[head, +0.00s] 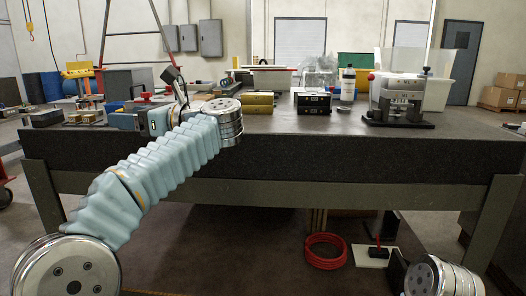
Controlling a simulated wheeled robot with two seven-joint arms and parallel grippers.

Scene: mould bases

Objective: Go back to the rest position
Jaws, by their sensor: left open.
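My left arm comes in from the lower left and reaches over the table (330,157). My left gripper (174,82) is small and dark beyond the arm's metal joint, above the left part of the table. Its fingers are hard to make out, and I see nothing held in it. My right gripper is out of view; only a metal joint of my right arm shows at the lower right.
Brass-coloured blocks (258,98), a black block (314,103), a bottle (347,86) and a grey metal mould unit (398,98) stand on the table. A red coil (326,251) lies underneath. The front right tabletop is clear.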

